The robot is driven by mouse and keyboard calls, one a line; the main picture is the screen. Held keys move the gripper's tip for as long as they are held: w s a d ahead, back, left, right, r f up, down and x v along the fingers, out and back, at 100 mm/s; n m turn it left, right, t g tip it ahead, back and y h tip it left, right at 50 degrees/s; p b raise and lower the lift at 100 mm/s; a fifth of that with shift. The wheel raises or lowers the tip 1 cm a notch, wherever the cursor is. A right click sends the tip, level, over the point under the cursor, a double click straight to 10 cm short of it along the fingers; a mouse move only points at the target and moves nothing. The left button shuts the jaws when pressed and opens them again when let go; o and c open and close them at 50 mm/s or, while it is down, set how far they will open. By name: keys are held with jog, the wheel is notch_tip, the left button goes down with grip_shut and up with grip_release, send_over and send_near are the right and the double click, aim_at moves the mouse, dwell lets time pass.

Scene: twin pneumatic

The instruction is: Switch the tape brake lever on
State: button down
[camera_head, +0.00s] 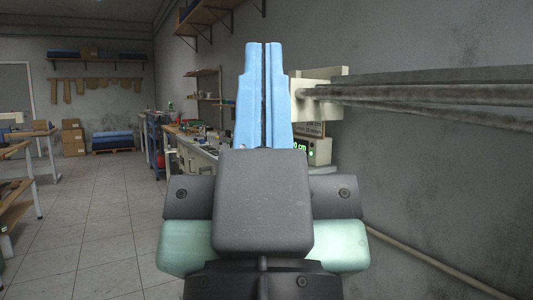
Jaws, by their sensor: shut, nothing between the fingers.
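My gripper (262,58) stands upright in the middle of the head view, its two blue fingers pressed together with nothing between them. Behind it and to the right is a pale machine head (318,84) with grey rails running off to the right. Below that, a pale unit with a green lit display (320,151) is partly hidden by my gripper. I cannot make out the tape brake lever; it may be hidden or too small to tell.
A workbench (197,156) with small items runs along the right wall behind my gripper. Wooden tables (40,134) stand at the left. Boxes and blue stacks (112,141) are at the back. The tiled floor (95,215) at left centre is clear.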

notch_tip(320, 180, up, 32)
jog(key=p, duration=3)
